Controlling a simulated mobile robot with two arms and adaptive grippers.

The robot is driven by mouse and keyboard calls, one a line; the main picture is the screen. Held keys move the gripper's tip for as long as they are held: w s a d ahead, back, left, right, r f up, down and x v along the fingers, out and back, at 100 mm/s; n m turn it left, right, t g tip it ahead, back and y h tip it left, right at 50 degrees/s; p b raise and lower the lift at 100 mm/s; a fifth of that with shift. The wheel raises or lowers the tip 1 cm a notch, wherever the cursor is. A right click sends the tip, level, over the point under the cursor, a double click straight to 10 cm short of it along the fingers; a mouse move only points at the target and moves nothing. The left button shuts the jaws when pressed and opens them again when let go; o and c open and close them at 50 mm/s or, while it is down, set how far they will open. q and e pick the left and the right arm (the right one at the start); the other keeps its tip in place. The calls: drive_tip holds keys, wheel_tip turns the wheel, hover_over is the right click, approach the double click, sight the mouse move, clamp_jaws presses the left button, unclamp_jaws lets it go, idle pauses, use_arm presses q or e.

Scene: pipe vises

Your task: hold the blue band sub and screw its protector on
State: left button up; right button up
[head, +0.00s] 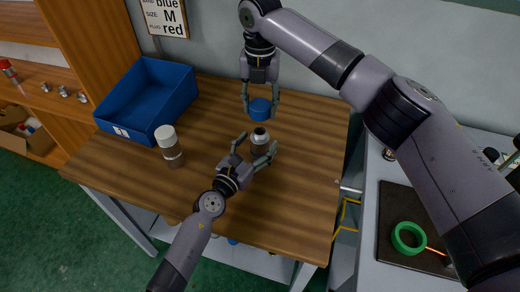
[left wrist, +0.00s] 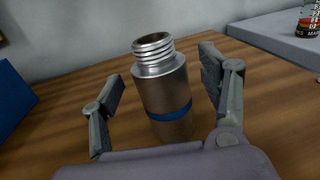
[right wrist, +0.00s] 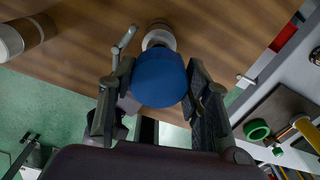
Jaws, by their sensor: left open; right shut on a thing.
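The blue band sub (head: 260,142) stands upright on the wooden table. In the left wrist view it is a metal cylinder (left wrist: 168,95) with bare threads on top and a blue band low on its body. My left gripper (head: 257,152) is open, with its fingers on either side of the sub, and gaps show beside it. My right gripper (head: 260,108) is shut on the blue protector (head: 260,109), a short round cap, and holds it above and a little behind the sub. In the right wrist view the protector (right wrist: 159,78) hides part of the sub below.
A second sub with a white cap (head: 169,146) stands to the left. A blue bin (head: 150,98) is at the table's back left. A grey bench at right carries a dark mat (head: 392,262) with a green ring (head: 408,238). The table's front is clear.

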use_arm(q)
drive_tip(key=shift+x, duration=0.75)
clamp_jaws()
idle(0.5)
